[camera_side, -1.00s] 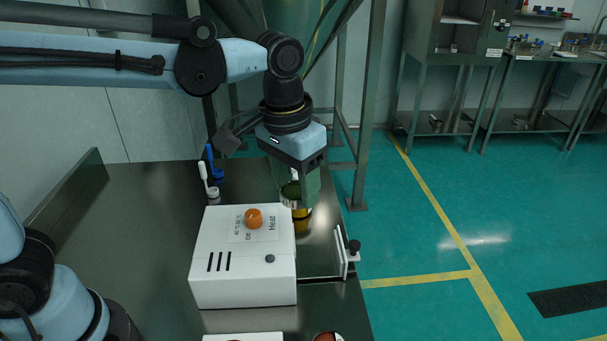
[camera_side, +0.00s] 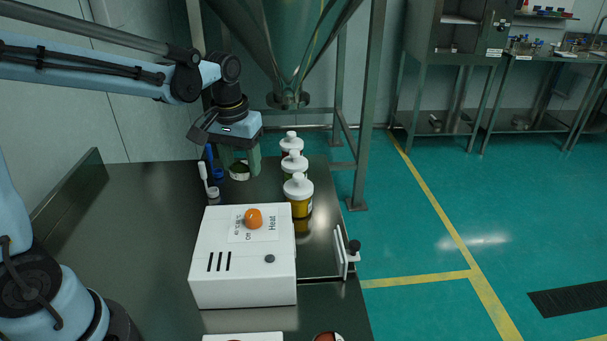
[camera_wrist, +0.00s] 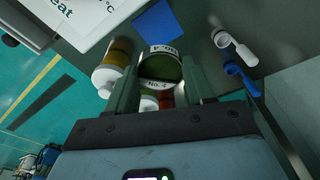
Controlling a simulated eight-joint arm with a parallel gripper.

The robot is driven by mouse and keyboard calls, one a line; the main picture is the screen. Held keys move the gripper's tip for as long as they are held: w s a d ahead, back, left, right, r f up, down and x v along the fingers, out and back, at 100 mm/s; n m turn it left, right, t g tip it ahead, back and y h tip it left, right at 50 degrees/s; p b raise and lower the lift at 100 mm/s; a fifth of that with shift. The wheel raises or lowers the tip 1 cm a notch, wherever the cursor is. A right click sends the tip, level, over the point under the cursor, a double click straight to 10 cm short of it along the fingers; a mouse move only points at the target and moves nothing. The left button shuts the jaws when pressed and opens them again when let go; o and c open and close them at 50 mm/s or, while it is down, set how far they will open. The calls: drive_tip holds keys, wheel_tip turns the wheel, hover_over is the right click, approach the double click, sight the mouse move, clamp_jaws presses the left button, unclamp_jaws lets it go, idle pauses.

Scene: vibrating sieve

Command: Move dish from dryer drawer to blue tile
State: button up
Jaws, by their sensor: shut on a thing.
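The round dish (camera_wrist: 160,68) has dark green contents and "No. 4" labels at its rim; it sits between the jaws in the wrist view. It also shows low between the jaws in the side view (camera_side: 239,175). My gripper (camera_side: 240,163) is shut on it, near the back left of the bench, left of the bottles. The green fingers (camera_wrist: 158,80) stand on both sides of it. The blue tile (camera_wrist: 157,24) lies on the bench beyond the dish; I cannot make it out in the side view. The white dryer (camera_side: 243,280) has an orange knob and a "Heat" label.
Several white-capped bottles (camera_side: 298,193) stand in a row right of my gripper. A white plate with a black knob (camera_side: 345,255) is right of the dryer. The bench left of the dryer is clear.

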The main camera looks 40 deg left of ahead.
wheel_tip(320, 180, down, 11)
drive_tip(key=shift+f, duration=0.15)
idle(0.5)
drive_tip(key=shift+f, duration=0.1)
drive_tip(key=o, duration=1)
drive_tip(key=r, duration=0.4)
drive_tip(key=s+r, duration=0.1)
drive_tip(key=r, duration=0.7)
drive_tip(key=shift+s+d, duration=0.2)
drive_tip(key=shift+d, duration=0.1)
drive_tip(key=shift+s+d+r, duration=0.1)
drive_tip(key=shift+s+r, duration=0.05)
drive_tip(key=shift+r, duration=0.1)
drive_tip(key=s+d+m+t, duration=0.1)
drive_tip(key=s, duration=0.1)
drive_tip(key=s+d+m+t, duration=0.1)
drive_tip(key=s+d+t, duration=0.1)
drive_tip(key=s+d+r+m+t, duration=0.1)
drive_tip(key=s+t, duration=0.1)
drive_tip(key=s, duration=0.1)
drive_tip(key=shift+s+d+m, duration=0.1)
drive_tip(key=shift+d+m, duration=0.05)
drive_tip(key=shift+m, duration=0.25)
drive_tip(key=shift+s+d+f+m+t+h, duration=0.2)
drive_tip(key=shift+s+d+m+t+h, duration=0.1)
drive_tip(key=shift+s+t, duration=0.2)
